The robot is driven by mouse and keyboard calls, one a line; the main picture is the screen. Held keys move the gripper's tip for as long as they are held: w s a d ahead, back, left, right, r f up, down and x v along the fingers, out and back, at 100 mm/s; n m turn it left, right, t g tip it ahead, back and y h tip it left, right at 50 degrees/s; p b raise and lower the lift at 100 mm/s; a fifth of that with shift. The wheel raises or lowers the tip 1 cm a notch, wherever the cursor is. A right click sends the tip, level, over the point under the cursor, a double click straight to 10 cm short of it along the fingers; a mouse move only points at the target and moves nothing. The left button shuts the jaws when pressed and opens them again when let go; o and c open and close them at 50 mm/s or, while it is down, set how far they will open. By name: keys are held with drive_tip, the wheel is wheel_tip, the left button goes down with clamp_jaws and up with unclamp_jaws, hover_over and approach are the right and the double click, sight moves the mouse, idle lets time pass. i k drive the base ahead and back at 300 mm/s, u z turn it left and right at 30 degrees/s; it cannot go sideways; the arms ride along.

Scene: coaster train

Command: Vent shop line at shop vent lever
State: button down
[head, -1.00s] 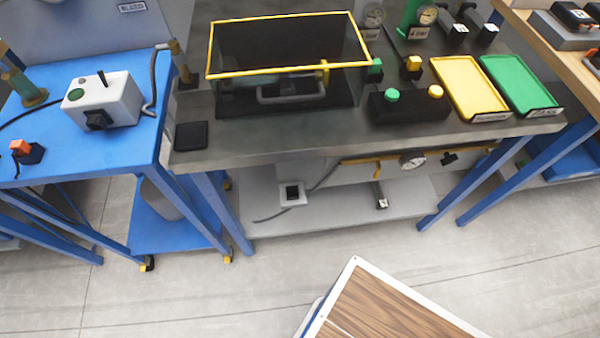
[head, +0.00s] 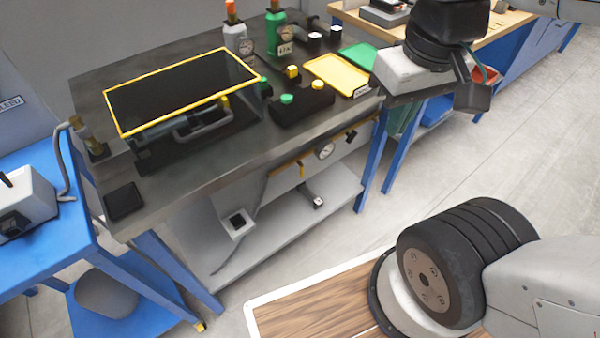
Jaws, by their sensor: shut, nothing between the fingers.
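I cannot tell for sure which part is the shop vent lever. Below the bench top are a round gauge (head: 325,149), a small black handle-like part (head: 350,137) beside it, and a yellow pipe (head: 285,171) to its left. My gripper (head: 474,98) hangs at the upper right, apart from the bench fittings. It is shut and empty, its dark fingers partly hidden by its own body.
A yellow-framed guard (head: 182,92) stands on the dark bench (head: 88,82). A black box (head: 300,105) with green and yellow buttons, a yellow tray (head: 341,72) and a green tray (head: 359,54) are to its right. A blue table (head: 30,172) stands left. The floor at right is clear.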

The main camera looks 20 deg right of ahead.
sight(298, 162)
drive_tip(key=u, duration=2.35)
drive_tip(key=k, duration=0.75)
drive_tip(key=z, duration=2.35)
